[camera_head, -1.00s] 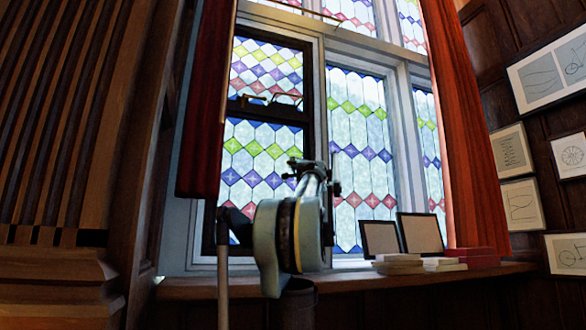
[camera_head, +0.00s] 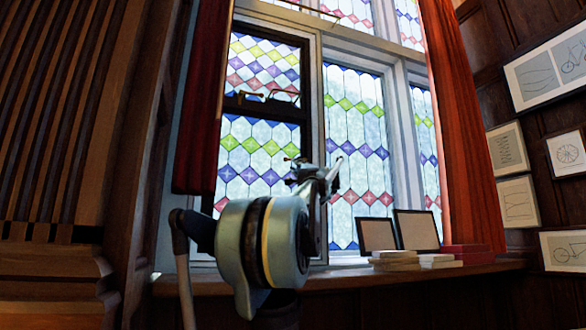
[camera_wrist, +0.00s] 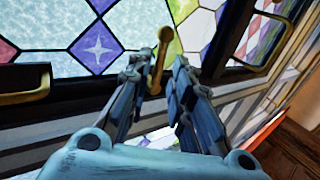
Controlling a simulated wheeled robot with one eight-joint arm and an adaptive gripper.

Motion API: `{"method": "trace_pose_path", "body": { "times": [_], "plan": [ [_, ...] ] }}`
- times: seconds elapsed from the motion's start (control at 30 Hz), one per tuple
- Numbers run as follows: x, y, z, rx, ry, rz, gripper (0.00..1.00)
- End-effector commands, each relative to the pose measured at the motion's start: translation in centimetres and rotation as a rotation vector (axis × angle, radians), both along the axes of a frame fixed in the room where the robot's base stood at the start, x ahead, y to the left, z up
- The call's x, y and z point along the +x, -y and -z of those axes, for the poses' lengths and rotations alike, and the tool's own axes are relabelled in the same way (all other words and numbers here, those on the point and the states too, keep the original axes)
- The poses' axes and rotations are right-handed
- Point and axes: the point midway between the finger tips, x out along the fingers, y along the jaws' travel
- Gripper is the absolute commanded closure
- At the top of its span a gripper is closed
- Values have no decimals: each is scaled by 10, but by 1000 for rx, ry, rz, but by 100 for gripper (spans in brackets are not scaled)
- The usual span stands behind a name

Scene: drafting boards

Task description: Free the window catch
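A dark-framed stained-glass casement window (camera_head: 311,110) fills the left of the window bay. A brass lever, which looks like the window catch (camera_wrist: 158,62), stands out from the dark frame in the wrist view. My gripper (camera_wrist: 159,65) is open, with a finger on each side of the lever. Gaps show between the lever and the fingers, and I see no clear contact. The lever's lower end shows between the fingers. In the head view my gripper (camera_head: 314,172) is in front of the casement's right edge, and I cannot make out the lever there.
Brass handles (camera_wrist: 25,86) and (camera_wrist: 255,48) sit on the frame to either side. The sill (camera_head: 345,280) holds two framed panels (camera_head: 416,231) and stacked books (camera_head: 395,260) to the right. Red curtains (camera_head: 462,140) hang at both sides.

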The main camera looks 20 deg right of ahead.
Motion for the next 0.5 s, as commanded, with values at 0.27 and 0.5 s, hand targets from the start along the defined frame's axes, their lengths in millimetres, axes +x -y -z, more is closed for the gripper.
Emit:
{"method": "trace_pose_path", "body": {
  "times": [0.27, 0.5],
  "plan": [
    [-24, 1, 17, -1, 0, 1, 80],
    [-28, 1, 20, 0, -1, 0, 80]
  ]
}}
